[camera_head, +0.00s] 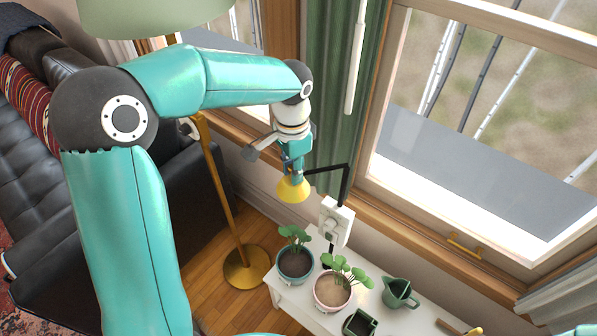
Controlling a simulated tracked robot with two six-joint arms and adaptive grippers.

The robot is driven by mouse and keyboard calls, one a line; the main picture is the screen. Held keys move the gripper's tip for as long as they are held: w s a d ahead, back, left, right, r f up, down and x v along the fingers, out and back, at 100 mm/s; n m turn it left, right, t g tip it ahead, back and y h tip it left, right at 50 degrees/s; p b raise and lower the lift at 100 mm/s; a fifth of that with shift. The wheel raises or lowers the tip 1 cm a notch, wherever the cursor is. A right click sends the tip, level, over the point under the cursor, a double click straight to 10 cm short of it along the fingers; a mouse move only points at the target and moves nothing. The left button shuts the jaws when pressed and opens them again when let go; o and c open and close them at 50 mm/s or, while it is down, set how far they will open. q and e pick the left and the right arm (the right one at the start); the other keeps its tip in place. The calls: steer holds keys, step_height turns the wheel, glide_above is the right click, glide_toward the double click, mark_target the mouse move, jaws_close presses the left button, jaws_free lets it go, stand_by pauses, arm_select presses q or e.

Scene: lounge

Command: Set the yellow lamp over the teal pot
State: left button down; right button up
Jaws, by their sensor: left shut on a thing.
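The yellow lamp (293,189) is a small cone-shaped shade on a jointed black arm that runs to a white box (336,222) with knobs, by the window wall. My left gripper (292,168) reaches down from above and is shut on the lamp at the top of its shade. The teal pot (295,279) holds a leafy plant and stands at the left end of the white table (289,296). In the picture the lamp appears straight above this pot, with a clear gap; its exact offset in depth cannot be told. My right gripper is not in view.
A pink pot (332,303) with a plant stands right of the teal pot. A dark green square pot (359,324) and a green watering can (400,293) are further right. A brass floor-lamp pole (222,190) stands left, beside the black sofa (195,185). A green curtain (338,110) hangs behind.

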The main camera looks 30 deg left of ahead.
arm_select(q)
steer(key=c, duration=1)
jaws_free()
steer(key=shift+w+a, duration=0.1)
step_height(320, 180, up, 12)
